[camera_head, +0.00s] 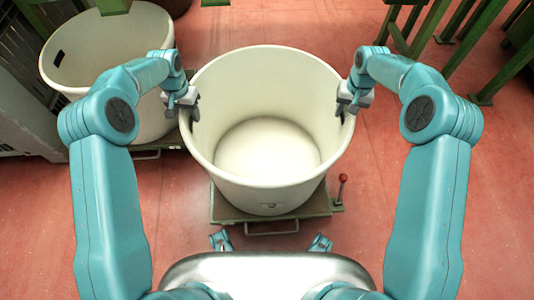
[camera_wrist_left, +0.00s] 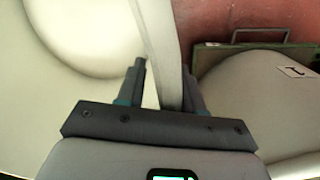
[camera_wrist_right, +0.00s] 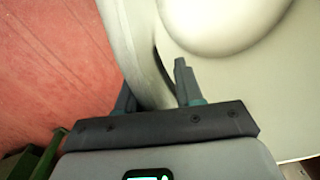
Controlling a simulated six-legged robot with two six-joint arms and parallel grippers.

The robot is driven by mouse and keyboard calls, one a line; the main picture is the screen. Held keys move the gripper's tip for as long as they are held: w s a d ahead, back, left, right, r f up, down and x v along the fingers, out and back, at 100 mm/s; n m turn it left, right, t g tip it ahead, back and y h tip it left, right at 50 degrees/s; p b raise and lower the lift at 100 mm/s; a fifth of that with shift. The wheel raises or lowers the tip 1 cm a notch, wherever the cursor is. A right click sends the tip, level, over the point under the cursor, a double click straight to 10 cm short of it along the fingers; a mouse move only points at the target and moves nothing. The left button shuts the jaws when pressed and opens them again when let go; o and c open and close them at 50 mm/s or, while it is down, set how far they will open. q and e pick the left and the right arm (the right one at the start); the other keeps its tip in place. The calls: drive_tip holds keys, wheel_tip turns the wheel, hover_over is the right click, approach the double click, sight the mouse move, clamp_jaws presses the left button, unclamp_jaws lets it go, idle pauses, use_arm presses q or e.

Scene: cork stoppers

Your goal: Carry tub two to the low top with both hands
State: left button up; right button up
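A large cream tub (camera_head: 270,190) stands upright on a low green platform (camera_head: 225,208) in the middle of the head view, empty inside. I cannot pick out the low top.
Another cream tub (camera_head: 95,50) stands close on the left; a label reading 1 (camera_wrist_left: 294,71) shows on a pale wall in the left wrist view. A red-knobbed lever (camera_head: 342,184) sticks up beside the platform. Green frames (camera_head: 480,45) stand back right. Red floor is clear at right.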

use_arm(q)
drive_tip(key=shift+c, duration=0.3)
use_arm(e)
drive_tip(key=shift+c, duration=0.3)
use_arm(q)
clamp_jaws()
use_arm(e)
clamp_jaws()
use_arm(q)
drive_tip(key=shift+w+r, duration=0.1)
use_arm(e)
drive_tip(key=shift+w+r, duration=0.1)
drive_tip(key=shift+r, duration=0.05)
idle(0.3)
